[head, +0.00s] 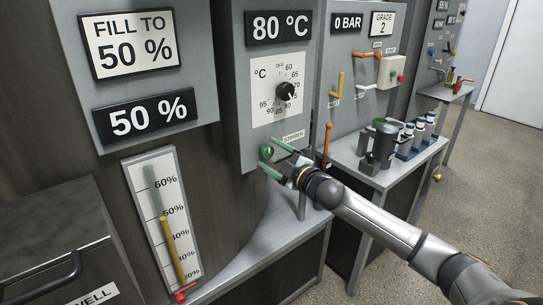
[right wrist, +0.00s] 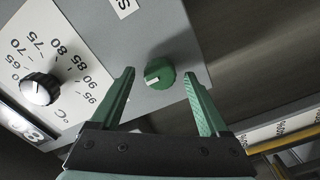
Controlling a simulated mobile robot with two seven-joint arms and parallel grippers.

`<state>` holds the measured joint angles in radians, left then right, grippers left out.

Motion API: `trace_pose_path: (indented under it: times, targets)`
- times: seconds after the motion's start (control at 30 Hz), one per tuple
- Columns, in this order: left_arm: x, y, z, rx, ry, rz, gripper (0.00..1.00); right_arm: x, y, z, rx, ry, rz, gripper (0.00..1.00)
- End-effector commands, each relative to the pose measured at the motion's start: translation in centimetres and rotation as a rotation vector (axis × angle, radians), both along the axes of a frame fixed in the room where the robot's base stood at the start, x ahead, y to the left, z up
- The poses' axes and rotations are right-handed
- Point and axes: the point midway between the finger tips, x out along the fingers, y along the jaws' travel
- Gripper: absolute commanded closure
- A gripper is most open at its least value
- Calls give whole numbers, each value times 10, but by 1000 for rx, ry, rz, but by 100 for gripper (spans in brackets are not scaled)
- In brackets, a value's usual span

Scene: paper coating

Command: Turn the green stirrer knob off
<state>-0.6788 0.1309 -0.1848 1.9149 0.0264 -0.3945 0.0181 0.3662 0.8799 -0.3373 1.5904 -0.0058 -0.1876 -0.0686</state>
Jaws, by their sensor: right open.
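The green stirrer knob (head: 266,152) is on the grey panel below the temperature dial, left of a small "STIRRER" label (head: 293,137). In the right wrist view the knob (right wrist: 160,73) shows a white mark on its face, pointing to the lower left of that picture. My right gripper (head: 269,154) is open with green fingers. In the right wrist view its fingertips (right wrist: 158,74) are on either side of the knob with a gap on both sides. Contact does not show. My left gripper is not in view.
A black temperature dial (head: 286,91) is on the panel above the knob. An orange-handled lever (head: 327,145) stands to the right of my gripper. A side table (head: 397,172) carries a dark device and several bottles. A level gauge (head: 150,200) is at the left.

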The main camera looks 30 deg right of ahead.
Motion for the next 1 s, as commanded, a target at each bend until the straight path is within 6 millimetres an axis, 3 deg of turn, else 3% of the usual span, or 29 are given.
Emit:
trace_pose_path:
  times: [0.27,1.0]
  targets:
    - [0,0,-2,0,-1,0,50,-13,-1,-2,2,2,0,21]
    - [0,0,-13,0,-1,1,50,-103,-7,-1,-1,2,2,21]
